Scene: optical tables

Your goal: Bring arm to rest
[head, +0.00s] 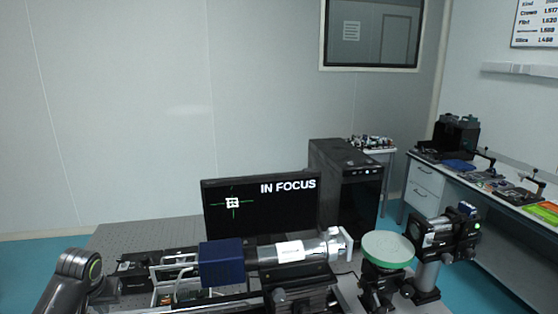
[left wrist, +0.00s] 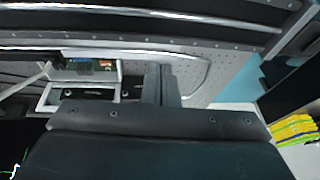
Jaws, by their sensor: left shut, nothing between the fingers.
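My left arm (head: 76,275) comes in at the lower left of the head view, a dark rounded link with a green ring. Its fingertips cannot be made out there. In the left wrist view my left gripper (left wrist: 161,80) shows two dark fingers side by side, shut with nothing held. They point toward a grey perforated table surface and a pale-framed item. My right arm and gripper are not in view.
A blue-and-silver cylinder (head: 285,252) lies across the optical table (head: 135,236), near my left arm. A monitor (head: 262,203) reads "IN FOCUS". A green-rimmed disc (head: 388,248) and a mounted device (head: 440,235) stand right. A black computer tower (head: 345,185) stands behind.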

